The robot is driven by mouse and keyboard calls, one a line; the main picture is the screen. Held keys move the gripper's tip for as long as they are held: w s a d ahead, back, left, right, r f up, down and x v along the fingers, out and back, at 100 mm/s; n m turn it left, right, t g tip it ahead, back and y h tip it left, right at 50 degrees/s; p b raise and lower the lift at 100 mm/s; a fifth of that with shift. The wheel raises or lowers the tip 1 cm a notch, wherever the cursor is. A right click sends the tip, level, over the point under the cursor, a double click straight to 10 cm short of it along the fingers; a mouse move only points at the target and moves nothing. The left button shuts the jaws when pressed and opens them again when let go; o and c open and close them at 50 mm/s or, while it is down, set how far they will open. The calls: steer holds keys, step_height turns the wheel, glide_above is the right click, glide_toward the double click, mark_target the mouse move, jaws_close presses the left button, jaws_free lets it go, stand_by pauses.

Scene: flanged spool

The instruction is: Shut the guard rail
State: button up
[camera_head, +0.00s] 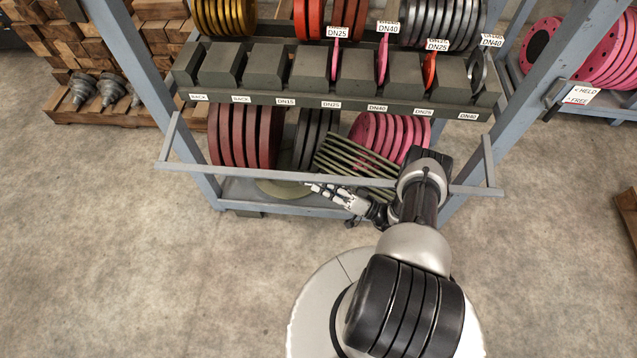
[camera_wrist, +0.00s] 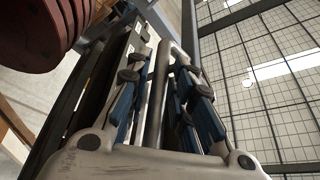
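The guard rail (camera_head: 240,173) is a long grey-blue bar across the front of the rack's lower bay. It stands out ahead of the uprights on short end arms. My gripper (camera_head: 322,190) is at the rail's middle, pointing left, with my arm crossing the rail's right part. In the wrist view a grey bar, seemingly the rail (camera_wrist: 157,100), runs lengthwise between the two blue-padded fingers of my gripper (camera_wrist: 165,70). A gap shows beside the right finger, so the fingers look open around it. Contact with the left finger cannot be told.
Dark red discs (camera_head: 245,135), pink discs (camera_head: 402,132) and tilted green plates (camera_head: 352,160) fill the lower bay behind the rail. A HELD/FREE sign (camera_head: 582,94) is on the right. Wooden blocks (camera_head: 145,112) lie at left. The floor in front is clear on the left.

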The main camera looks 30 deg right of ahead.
jaws_close()
stand_by(0.6)
